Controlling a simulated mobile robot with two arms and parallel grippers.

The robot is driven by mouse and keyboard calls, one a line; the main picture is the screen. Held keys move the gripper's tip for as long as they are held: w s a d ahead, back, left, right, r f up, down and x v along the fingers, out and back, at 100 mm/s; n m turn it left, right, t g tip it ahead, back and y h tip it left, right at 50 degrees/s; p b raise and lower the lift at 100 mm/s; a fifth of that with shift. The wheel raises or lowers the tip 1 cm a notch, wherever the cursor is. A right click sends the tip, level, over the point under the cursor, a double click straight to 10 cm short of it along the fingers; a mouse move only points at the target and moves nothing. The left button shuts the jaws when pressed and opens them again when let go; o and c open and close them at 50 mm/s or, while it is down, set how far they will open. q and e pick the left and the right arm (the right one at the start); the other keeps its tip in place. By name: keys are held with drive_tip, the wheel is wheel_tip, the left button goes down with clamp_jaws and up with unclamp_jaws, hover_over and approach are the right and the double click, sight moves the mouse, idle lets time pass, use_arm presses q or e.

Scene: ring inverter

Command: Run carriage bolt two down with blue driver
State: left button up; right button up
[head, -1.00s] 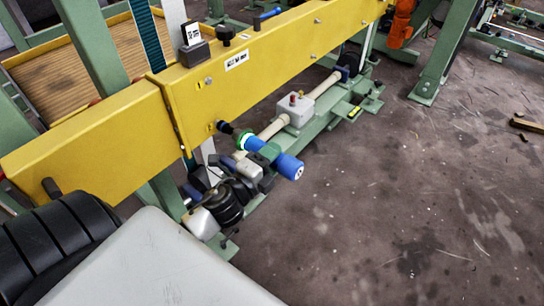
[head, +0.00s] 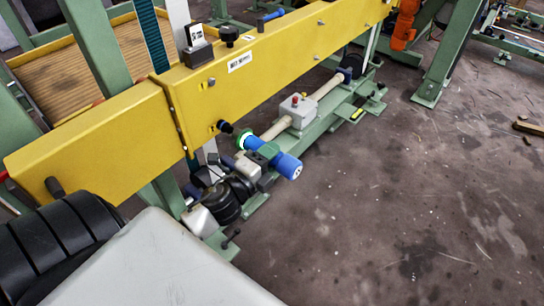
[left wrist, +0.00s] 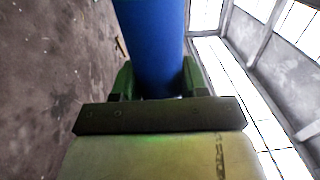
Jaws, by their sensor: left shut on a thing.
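The blue driver (head: 286,164) shows in the head view in front of the yellow beam (head: 120,130), tilted with its nose toward the beam. A bright green ring (head: 244,141) circles its nose end. A black round piece (head: 226,128) sits between the nose and the beam face; I cannot tell whether it is the bolt or part of the driver. My left gripper (head: 268,152) is shut around the driver's body. In the left wrist view the blue body (left wrist: 152,45) stands between the green fingers. Carriage bolt two cannot be made out. My right gripper is out of view.
A grey box with a red button (head: 297,110) sits on a pale pipe below the beam. A black knob (head: 229,34) and a small labelled block (head: 197,45) stand on the beam top. Green legs stand around. The floor (head: 400,200) at right is mostly clear.

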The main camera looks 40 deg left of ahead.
sight(283, 164)
use_arm(q)
drive_tip(key=shift+w+a+r, duration=0.1)
drive_tip(key=shift+a+r, duration=0.1)
drive_tip(key=shift+a, duration=0.4)
idle(0.8)
drive_tip(key=shift+a, duration=0.15)
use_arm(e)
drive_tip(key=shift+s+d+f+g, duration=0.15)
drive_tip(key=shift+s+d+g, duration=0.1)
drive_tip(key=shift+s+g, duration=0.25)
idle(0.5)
use_arm(q)
drive_tip(key=shift+d, duration=0.35)
drive_tip(key=shift+s+d+p, duration=0.2)
drive_tip(key=shift+d+p, duration=0.25)
drive_tip(key=shift+d, duration=1.8)
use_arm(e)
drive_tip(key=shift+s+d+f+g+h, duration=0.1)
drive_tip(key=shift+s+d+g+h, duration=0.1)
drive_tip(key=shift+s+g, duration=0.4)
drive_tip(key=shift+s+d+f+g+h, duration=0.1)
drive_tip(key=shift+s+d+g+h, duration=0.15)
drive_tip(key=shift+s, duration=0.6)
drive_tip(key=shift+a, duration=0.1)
